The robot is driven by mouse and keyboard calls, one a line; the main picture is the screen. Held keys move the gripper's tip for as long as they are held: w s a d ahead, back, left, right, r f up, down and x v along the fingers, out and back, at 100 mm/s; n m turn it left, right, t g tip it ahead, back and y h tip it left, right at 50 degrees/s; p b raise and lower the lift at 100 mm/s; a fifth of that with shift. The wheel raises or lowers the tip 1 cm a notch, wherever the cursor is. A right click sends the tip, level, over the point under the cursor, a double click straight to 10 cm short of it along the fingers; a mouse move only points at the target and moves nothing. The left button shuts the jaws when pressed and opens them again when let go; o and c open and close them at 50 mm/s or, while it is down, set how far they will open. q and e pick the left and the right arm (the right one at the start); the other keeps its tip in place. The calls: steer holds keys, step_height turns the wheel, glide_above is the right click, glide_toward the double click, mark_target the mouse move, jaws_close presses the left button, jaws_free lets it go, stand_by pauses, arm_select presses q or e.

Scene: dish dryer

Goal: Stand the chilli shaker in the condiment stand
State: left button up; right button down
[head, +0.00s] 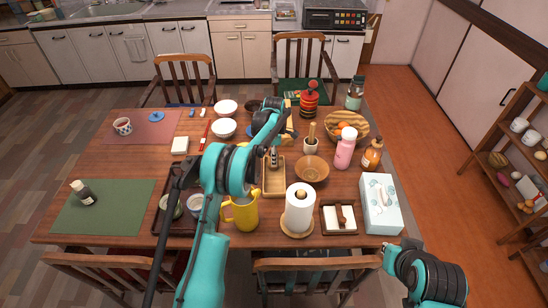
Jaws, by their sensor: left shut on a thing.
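The condiment stand (274,191) is a light wooden tray with low walls, near the middle of the table. My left gripper (275,145) is over the far end of the stand, partly hidden by my own wrist. It is shut on a small, dark and grey item that I take for the chilli shaker (273,160). The shaker looks upright; whether its base touches the stand is too small to tell. My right gripper (388,248) is off the table's front right edge, away from the stand; its fingers are too small to read.
A yellow jug (242,213), paper towel roll (299,210) and wooden bowl (312,171) stand close around the stand. A pink bottle (345,148) and tissue box (381,205) are to the right.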

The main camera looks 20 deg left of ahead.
arm_select(q)
steer(key=o, duration=1.2)
steer(key=shift+f, duration=0.15)
steer(key=shift+c, duration=0.2)
step_height(320, 180, up, 12)
steer(key=p, duration=0.4)
steer(key=s+d+r+m+t, duration=0.25)
steer(key=s+r+m, duration=0.75)
steer(key=s+r, duration=0.65)
steer(key=s+f+m+t, duration=0.2)
steer(key=s+m, duration=0.3)
steer(key=s, duration=0.6)
steer(key=s+f+m+t, duration=0.2)
steer(key=s+m, duration=0.4)
steer(key=s, duration=0.5)
steer(key=shift+d+f+t, duration=0.35)
steer(key=shift+d+f, duration=0.1)
steer(key=shift+f, duration=0.35)
